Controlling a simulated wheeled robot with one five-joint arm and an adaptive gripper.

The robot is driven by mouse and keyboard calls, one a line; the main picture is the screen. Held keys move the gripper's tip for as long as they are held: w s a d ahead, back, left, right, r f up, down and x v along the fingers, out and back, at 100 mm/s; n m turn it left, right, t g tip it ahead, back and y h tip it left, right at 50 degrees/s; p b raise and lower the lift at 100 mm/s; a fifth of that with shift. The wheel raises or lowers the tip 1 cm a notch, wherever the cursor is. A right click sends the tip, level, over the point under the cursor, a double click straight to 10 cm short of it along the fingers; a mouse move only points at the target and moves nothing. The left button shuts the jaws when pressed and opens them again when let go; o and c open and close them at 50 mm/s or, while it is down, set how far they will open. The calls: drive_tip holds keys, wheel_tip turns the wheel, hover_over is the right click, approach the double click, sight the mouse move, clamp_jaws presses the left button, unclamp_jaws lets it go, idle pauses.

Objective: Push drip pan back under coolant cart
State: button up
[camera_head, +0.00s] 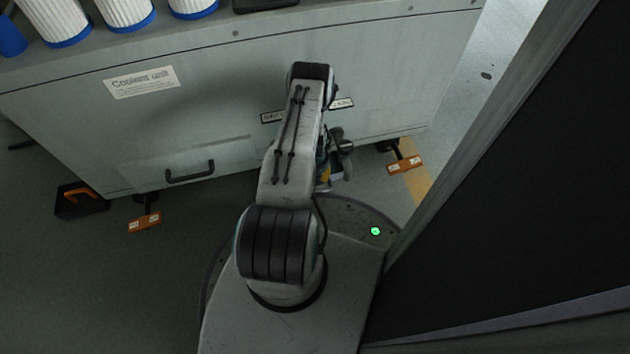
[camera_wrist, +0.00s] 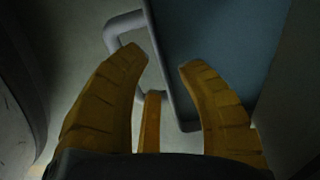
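The coolant cart (camera_head: 225,100) is a large grey box labelled "Coolant unit" across the upper head view. In the wrist view, a shallow pan, apparently the drip pan (camera_wrist: 215,45), has a blue-grey inner face, a grey rim and a looped grey handle (camera_wrist: 118,27). In the head view my gripper (camera_head: 335,175) is low by the cart's front, partly hidden by my arm. The pan cannot be made out there.
Casters with orange tags (camera_head: 144,221) (camera_head: 404,165) stand under the cart. A black case (camera_head: 80,200) with an orange handle lies at left. A dark panel (camera_head: 520,170) stands close on the right. White-and-blue cylinders (camera_head: 125,10) stand on the cart. Floor at lower left is clear.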

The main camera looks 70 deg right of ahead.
drive_tip(key=shift+r, duration=1.15)
drive_tip(key=shift+d+r, duration=0.15)
drive_tip(key=shift+d, duration=0.1)
drive_tip(key=shift+a+f, duration=0.2)
drive_tip(key=shift+f, duration=3.7)
drive_tip(key=shift+a, duration=0.1)
